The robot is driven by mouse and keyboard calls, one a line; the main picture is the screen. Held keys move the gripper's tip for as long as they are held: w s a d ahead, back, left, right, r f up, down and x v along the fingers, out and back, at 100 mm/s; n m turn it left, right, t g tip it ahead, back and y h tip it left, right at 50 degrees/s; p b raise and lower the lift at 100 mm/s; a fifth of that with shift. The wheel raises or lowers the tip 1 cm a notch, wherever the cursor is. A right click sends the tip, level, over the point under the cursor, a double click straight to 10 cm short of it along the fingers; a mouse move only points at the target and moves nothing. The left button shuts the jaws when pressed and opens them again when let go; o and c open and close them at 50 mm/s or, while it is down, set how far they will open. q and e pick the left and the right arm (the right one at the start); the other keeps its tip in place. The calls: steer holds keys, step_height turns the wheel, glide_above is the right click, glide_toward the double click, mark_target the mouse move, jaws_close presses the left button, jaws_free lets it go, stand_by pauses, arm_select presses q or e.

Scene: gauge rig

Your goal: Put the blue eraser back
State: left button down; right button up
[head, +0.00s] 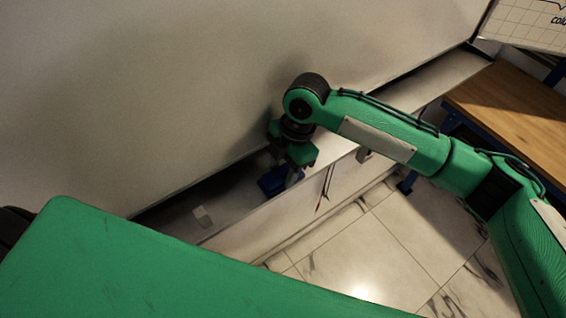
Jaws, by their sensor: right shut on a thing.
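The blue eraser (272,181) is at the ledge (235,207) that runs along the foot of the large pale board (150,90). My right gripper (282,172) points down and is shut on the eraser, hiding part of it. I cannot tell whether the eraser touches the ledge or is held just above it. My left gripper is not in view.
Thin dark red cords (324,190) hang at the ledge's front. A wooden table (520,110) stands at the right, below a gridded chart (530,25). The marble floor (390,235) is clear.

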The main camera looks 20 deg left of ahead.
steer(key=o, duration=0.9)
steer(key=b+v, duration=0.4)
steer(key=v, duration=0.8)
steer(key=shift+b, duration=0.3)
